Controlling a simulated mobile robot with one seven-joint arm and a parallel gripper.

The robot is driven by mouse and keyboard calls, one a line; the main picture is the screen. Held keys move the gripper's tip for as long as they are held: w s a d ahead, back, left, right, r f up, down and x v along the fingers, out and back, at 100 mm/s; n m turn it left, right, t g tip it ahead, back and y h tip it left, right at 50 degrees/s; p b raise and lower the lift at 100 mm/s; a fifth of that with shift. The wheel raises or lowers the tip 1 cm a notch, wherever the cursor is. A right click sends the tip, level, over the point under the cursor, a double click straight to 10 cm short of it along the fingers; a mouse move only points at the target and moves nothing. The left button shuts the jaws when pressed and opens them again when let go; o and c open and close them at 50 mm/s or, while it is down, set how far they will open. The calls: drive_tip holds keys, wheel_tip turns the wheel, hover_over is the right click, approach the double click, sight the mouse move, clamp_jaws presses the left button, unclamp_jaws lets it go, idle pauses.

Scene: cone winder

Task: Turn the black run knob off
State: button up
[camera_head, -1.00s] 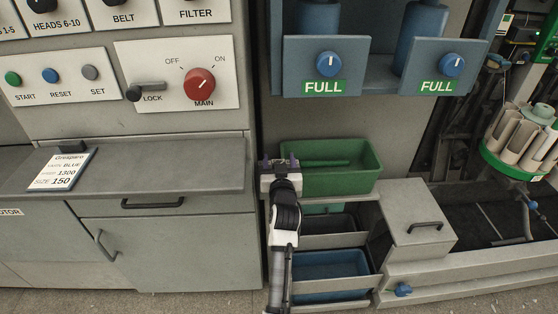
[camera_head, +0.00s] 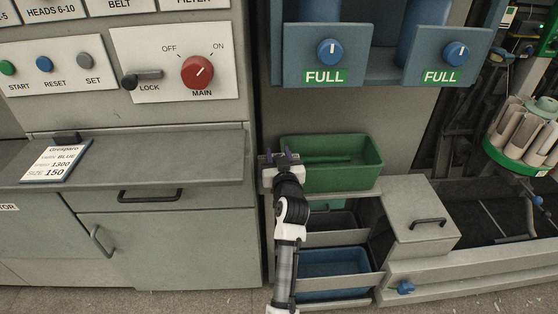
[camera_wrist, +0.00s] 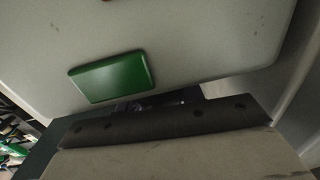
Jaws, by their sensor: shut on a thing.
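No knob marked run shows in the head view; the panels at the top left are cut off by the picture's edge. A black lever (camera_head: 143,77) marked LOCK sits beside a red MAIN knob (camera_head: 197,72), whose white mark points up and right toward ON. My gripper (camera_head: 279,157) is low in front of the machine, at the left end of a green bin (camera_head: 345,178) and well below the panels. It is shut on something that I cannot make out. The wrist view shows a pale surface with a green rectangle (camera_wrist: 112,77) and a dark strip with holes (camera_wrist: 170,121).
A grey worktop (camera_head: 190,155) with a label card (camera_head: 55,160) juts out left of my gripper. Two blue knobs marked FULL (camera_head: 330,52) are above the green bin. A blue bin (camera_head: 330,268) and a grey box (camera_head: 412,220) stand below and right.

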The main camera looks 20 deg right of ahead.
drive_tip(key=f+n+y+b, duration=0.1)
drive_tip(key=b, duration=0.2)
drive_tip(key=shift+y, duration=0.4)
drive_tip(key=n+y+b, duration=0.1)
drive_tip(key=y+b, duration=0.1)
drive_tip(key=n+y+b, duration=0.1)
drive_tip(key=b, duration=0.1)
drive_tip(key=shift+a+r+n+y+b, duration=0.1)
drive_tip(key=shift+a+n+y+b, duration=0.1)
drive_tip(key=shift+n+y+b, duration=0.15)
drive_tip(key=n+y+b, duration=0.1)
drive_tip(key=y, duration=0.1)
drive_tip(key=n+g+y+b, duration=0.1)
drive_tip(key=y+b, duration=0.1)
drive_tip(key=n+y+b, duration=0.2)
drive_tip(key=shift+s+a+r+g, duration=0.1)
drive_tip(key=shift+a+r+g, duration=0.2)
drive_tip(key=shift+a+g, duration=0.1)
drive_tip(key=shift+y, duration=0.35)
drive_tip(key=o, duration=1)
drive_tip(key=shift+s, duration=0.1)
drive_tip(key=v, duration=1.3)
drive_tip(key=shift+s+d+r, duration=0.1)
drive_tip(key=shift+s+d, duration=0.1)
drive_tip(key=shift+s, duration=0.05)
